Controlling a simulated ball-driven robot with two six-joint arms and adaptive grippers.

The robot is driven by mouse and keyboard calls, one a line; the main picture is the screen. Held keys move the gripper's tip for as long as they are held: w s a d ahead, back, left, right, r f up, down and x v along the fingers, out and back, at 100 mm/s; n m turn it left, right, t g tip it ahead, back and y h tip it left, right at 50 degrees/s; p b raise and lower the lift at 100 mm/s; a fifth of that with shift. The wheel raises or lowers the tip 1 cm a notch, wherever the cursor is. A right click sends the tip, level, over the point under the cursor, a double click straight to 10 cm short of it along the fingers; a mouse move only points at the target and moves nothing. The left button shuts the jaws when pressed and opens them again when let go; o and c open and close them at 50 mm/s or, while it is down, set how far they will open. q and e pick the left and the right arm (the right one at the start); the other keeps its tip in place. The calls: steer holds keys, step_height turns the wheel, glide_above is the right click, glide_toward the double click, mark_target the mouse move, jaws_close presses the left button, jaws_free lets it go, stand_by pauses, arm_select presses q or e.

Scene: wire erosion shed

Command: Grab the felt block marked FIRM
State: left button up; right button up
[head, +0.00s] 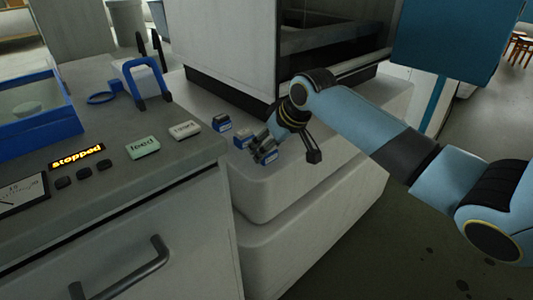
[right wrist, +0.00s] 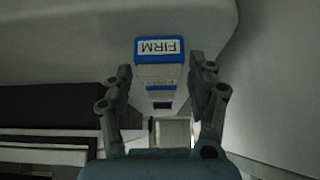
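The felt block marked FIRM (right wrist: 159,50), pale with a blue band around its white label, lies between my right gripper's fingers (right wrist: 160,72) in the right wrist view. The fingers are open, with a narrow gap on each side of the block. In the head view my right gripper (head: 265,146) is over the nearest block (head: 269,157) of a short row on the pale ledge (head: 290,185); it partly hides that block and its label cannot be read there. My left gripper is not in view.
Two similar blocks stand behind in the row, a middle one (head: 242,139) and a far one (head: 222,122). A grey counter (head: 110,115) on the left carries a blue tray (head: 45,128), a blue-handled item (head: 148,80) and a lit "stopped" display (head: 77,157).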

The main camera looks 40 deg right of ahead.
steer(key=c, duration=0.8)
steer(key=shift+r, duration=0.15)
